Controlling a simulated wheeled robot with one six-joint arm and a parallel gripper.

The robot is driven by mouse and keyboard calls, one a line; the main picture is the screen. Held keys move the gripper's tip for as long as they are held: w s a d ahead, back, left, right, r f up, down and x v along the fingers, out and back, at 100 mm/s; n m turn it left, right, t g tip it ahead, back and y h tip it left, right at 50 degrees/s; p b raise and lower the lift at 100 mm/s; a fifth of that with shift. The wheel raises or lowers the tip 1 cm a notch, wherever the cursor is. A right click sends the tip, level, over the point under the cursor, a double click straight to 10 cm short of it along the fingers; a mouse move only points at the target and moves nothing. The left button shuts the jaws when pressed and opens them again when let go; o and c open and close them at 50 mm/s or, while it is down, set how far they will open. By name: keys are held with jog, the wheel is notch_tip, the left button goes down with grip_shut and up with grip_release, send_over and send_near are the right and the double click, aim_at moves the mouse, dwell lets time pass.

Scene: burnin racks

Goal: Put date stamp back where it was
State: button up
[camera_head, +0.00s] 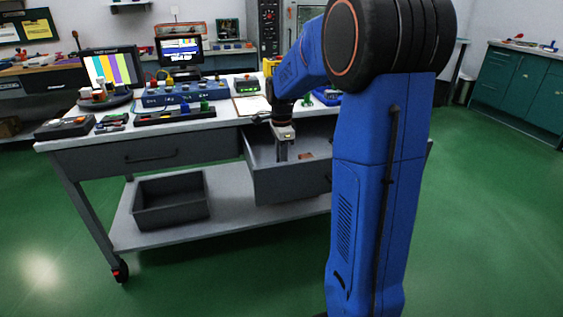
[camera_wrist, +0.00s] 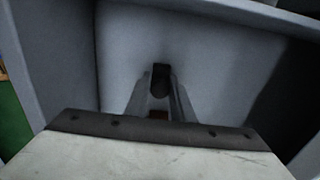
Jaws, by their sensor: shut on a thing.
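My gripper (camera_head: 283,157) points down into the open right drawer (camera_head: 262,180) of the workbench. In the wrist view my gripper (camera_wrist: 160,95) is shut on a small dark thing, which I take to be the date stamp (camera_wrist: 160,75). I cannot tell whether the stamp touches the drawer floor. A small reddish-brown thing (camera_head: 306,156) shows in the drawer, right of my gripper.
The bench top (camera_head: 225,116) holds a colour-bar monitor (camera_head: 113,68), a blue instrument panel (camera_head: 180,93) and several small devices. The left drawer (camera_head: 145,156) is shut. A grey bin (camera_head: 171,201) stands on the lower shelf. Green floor is clear in front.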

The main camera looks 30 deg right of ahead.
jog(key=o, duration=0.8)
jog(key=shift+f, duration=0.1)
jog(key=shift+o, duration=0.2)
notch_tip(320, 180, up, 12)
jog(key=shift+f, duration=0.2)
jog(key=s+a+n+t, duration=0.1)
jog(key=s+a+n, duration=0.45)
jog(key=s, duration=0.25)
jog(key=s+a+n+t, duration=0.2)
jog(key=s+a+n, duration=0.35)
jog(key=s, duration=0.35)
jog(key=s+a+f+n+t, duration=0.1)
jog(key=s+a+f+n, duration=0.1)
jog(key=s+n, duration=0.3)
jog(key=s+a+f+n, duration=0.2)
jog(key=s+f+n, duration=0.2)
jog(key=s, duration=0.4)
jog(key=shift+a+f+n+t, duration=0.35)
jog(key=shift+a+n+t, duration=0.05)
jog(key=shift+n, duration=0.2)
